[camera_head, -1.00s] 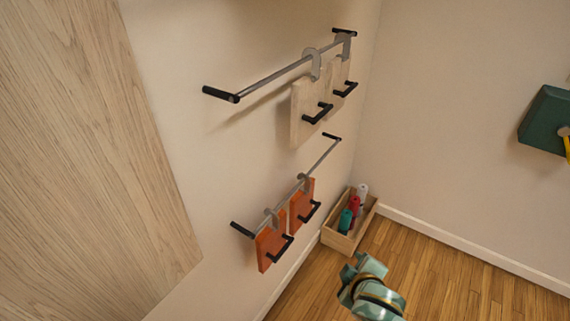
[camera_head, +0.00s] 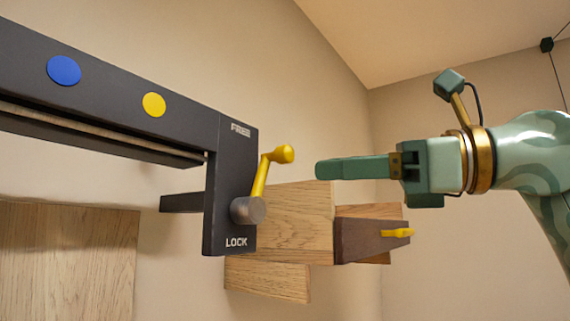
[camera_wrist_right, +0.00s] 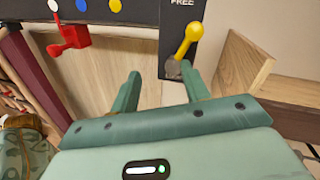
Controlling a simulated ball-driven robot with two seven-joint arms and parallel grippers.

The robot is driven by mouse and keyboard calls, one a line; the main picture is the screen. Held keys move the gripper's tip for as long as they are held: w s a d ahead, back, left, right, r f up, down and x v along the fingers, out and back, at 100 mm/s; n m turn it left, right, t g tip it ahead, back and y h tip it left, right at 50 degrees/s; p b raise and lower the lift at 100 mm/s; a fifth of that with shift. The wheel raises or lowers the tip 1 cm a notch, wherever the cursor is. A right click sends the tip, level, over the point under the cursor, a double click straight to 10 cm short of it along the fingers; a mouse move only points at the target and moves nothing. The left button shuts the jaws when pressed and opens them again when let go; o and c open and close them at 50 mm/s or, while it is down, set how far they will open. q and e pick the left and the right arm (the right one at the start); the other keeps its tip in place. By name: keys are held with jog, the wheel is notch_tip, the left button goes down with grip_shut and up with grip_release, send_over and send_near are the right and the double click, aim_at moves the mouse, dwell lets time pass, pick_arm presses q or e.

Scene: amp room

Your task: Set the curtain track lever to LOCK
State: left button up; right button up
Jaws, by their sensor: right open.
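The curtain track lever (camera_head: 262,175) is yellow with a round knob and a grey pivot, on the end plate (camera_head: 228,190) of the dark curtain track. It points up and slightly right, toward the FREE label (camera_head: 240,129). The LOCK label (camera_head: 236,243) is below the pivot. My right gripper (camera_head: 318,169) is to the right of the knob, apart from it. In the right wrist view the gripper (camera_wrist_right: 160,82) is open and empty, with the lever (camera_wrist_right: 187,40) beyond its right finger. My left gripper is not in view.
The track (camera_head: 100,85) carries blue and yellow discs. Wooden blocks (camera_head: 295,215) and a dark block with a yellow handle (camera_head: 370,240) are on the wall behind the lever. In the right wrist view a red part (camera_wrist_right: 68,40) hangs from the track at left.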

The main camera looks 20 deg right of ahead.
aim_at(292, 151)
jog(key=s+d+r+m+t+h, duration=0.3)
jog(key=d+r+h, duration=0.1)
jog(key=d, duration=0.2)
jog(key=p+x, duration=0.1)
jog(key=x, duration=0.4)
jog(key=p+x, duration=0.2)
jog(key=x, duration=0.3)
jog(key=p+x, duration=0.2)
jog(key=x, duration=0.3)
jog(key=shift+a+r, duration=0.25)
jog(key=shift+r, duration=0.05)
jog(key=shift+w+a+f, duration=0.1)
jog(key=shift+w+a, duration=0.3)
jog(key=shift+w, duration=0.05)
